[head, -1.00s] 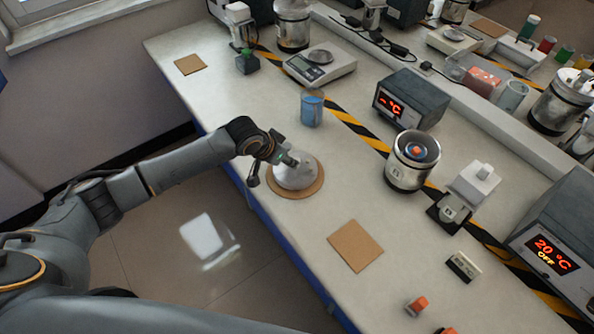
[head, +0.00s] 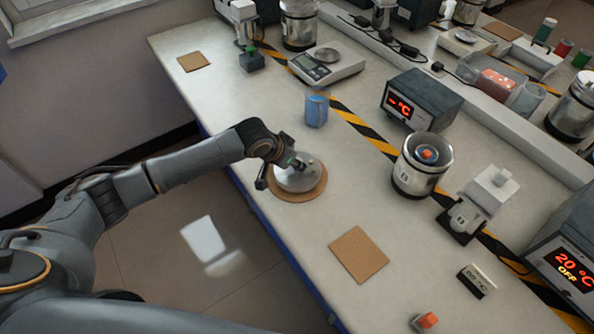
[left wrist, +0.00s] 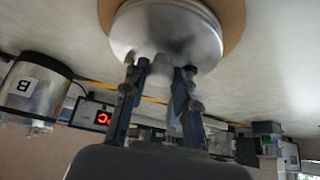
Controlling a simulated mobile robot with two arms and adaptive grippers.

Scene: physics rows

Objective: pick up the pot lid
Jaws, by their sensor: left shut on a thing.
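The pot lid (head: 300,180) is a round, shiny grey metal disc over a round cork mat (head: 319,192) near the bench's front edge. In the left wrist view the lid (left wrist: 165,28) fills the top centre, with the mat (left wrist: 232,18) behind it. My left gripper (head: 290,163) reaches in from the left above the lid. In the left wrist view its two fingers (left wrist: 160,75) are closed on the lid's pale knob, which is partly hidden between them. I cannot tell whether the lid touches the mat. My right gripper is not in view.
A blue cup (head: 316,111) stands behind the lid. A metal container (head: 421,168) stands to the right, and a square cork mat (head: 358,254) lies at the front right. A scale (head: 327,66) and a temperature box (head: 421,98) stand farther back. Bench around the lid is clear.

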